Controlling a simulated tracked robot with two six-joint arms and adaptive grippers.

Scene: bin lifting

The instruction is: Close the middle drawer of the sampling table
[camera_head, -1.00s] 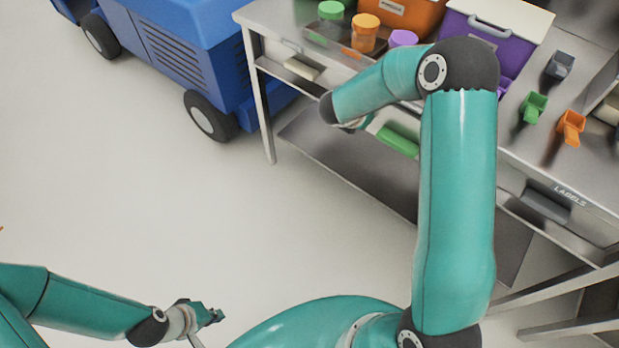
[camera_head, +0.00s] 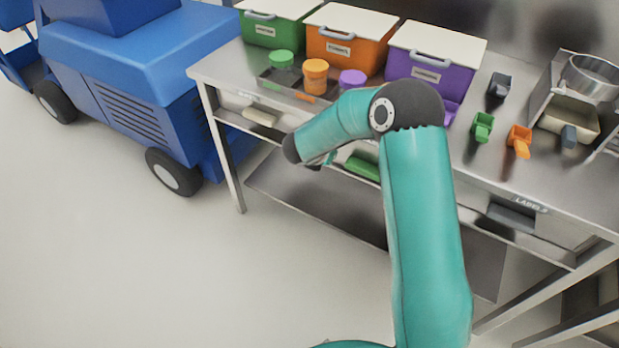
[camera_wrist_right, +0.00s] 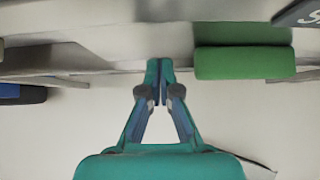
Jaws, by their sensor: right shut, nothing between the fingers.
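The sampling table (camera_head: 590,205) is a steel table with drawers under its top. A green handle (camera_head: 362,167), apparently the middle drawer's, shows below the top's front edge, partly behind my right arm. It also shows in the right wrist view (camera_wrist_right: 245,62). How far that drawer stands open I cannot tell. My right gripper (camera_wrist_right: 160,66) is shut and empty, its tips beside the green handle and apart from it in that picture. In the head view it is mostly hidden behind my forearm. My left gripper is out of view.
Green (camera_head: 272,30), orange (camera_head: 345,50) and purple (camera_head: 432,68) bins, lidded jars and small scoops stand on the table. A drawer marked LABELS (camera_head: 530,204) is at the right, a cream handle (camera_head: 260,117) at the left. A blue vehicle (camera_head: 150,90) stands left. The front floor is clear.

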